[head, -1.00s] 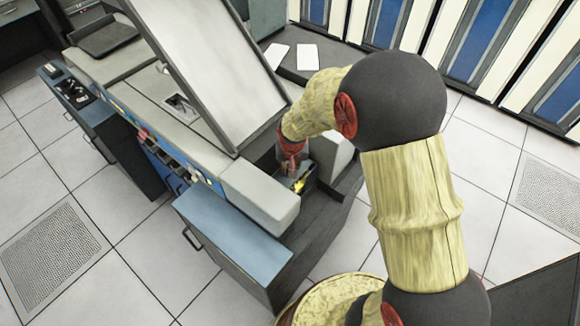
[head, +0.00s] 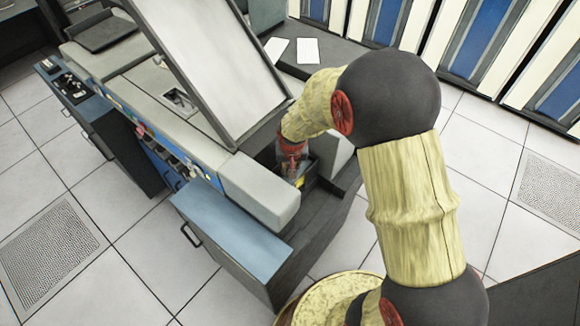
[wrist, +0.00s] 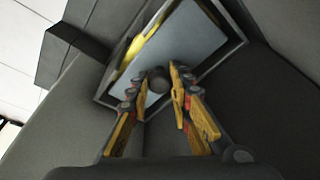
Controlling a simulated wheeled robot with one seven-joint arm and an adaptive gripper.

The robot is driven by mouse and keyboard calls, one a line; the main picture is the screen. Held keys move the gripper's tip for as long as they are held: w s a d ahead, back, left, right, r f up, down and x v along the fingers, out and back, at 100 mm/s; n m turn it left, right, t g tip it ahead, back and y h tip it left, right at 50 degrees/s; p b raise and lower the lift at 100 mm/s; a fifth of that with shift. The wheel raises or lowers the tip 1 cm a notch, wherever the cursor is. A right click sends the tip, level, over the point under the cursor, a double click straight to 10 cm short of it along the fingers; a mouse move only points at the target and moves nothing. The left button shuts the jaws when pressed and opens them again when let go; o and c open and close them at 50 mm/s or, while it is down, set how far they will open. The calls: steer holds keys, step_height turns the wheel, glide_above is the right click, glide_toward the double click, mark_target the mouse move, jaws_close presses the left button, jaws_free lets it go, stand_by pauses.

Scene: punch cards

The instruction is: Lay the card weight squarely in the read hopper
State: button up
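The card weight (wrist: 189,41) is a flat blue-grey plate with a dark round knob (wrist: 158,79). It lies within the dark rectangular frame of the read hopper (wrist: 236,45), turned slightly against the walls, with a yellow strip (wrist: 146,37) along one side. My gripper (wrist: 159,74) has its fingertips on either side of the knob, close against it. In the head view my gripper (head: 291,172) reaches down into the hopper (head: 308,181), and the plate is mostly hidden there. Whether the plate rests on the hopper floor cannot be told.
A light grey rounded housing (head: 258,190) stands left of the hopper, and a slanted panel (head: 215,65) rises behind it. Two white cards (head: 307,51) lie on the dark surface beyond. A blue-topped cabinet (head: 230,235) is in front.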

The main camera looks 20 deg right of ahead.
mark_target(292, 181)
steer(key=o, duration=0.5)
steer(key=shift+o, duration=0.2)
steer(key=v, duration=1.2)
steer(key=s+r+n+t, duration=0.1)
steer(key=s+r, duration=0.7)
steer(key=r, duration=0.4)
steer(key=s+r+n, duration=0.1)
steer(key=s+r, duration=0.2)
steer(key=s, duration=0.4)
steer(key=s+r+t, duration=0.1)
steer(key=s+r, duration=0.2)
steer(key=s, duration=0.5)
steer(key=shift+d+r+n+t+y, duration=0.2)
steer(key=shift+d+n+t+y, duration=0.1)
steer(key=shift+n, duration=0.1)
